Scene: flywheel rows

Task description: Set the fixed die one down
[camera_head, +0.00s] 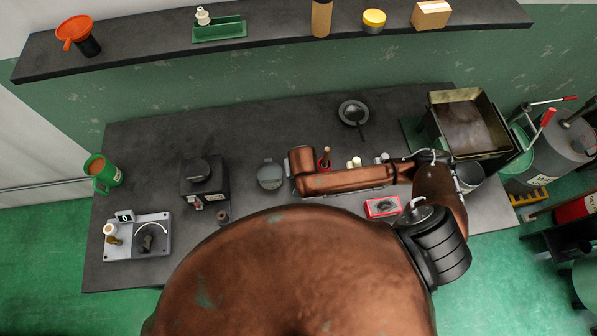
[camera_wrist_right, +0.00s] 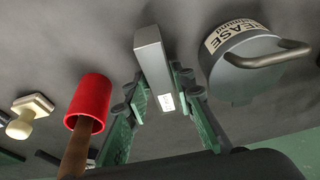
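A grey rectangular block with a small white label (camera_wrist_right: 155,65), likely the fixed die, lies between the green fingers of my right gripper (camera_wrist_right: 160,88) in the right wrist view. The finger pads appear to meet its two sides, so the gripper looks shut on it. I cannot tell whether the block touches the bench. In the head view my right forearm reaches left over the bench, and its wrist hides the gripper and the block. The label's text is too small to read. My left gripper is not in view.
A grey tin marked GREASE (camera_wrist_right: 245,65) and a red cylinder with a wooden stick (camera_wrist_right: 90,100) flank the gripper. The dark bench (camera_head: 240,140) also holds a black device (camera_head: 205,180), a grey dial panel (camera_head: 138,238), a pan (camera_head: 353,112) and a red-edged box (camera_head: 383,207). The back centre-left is clear.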

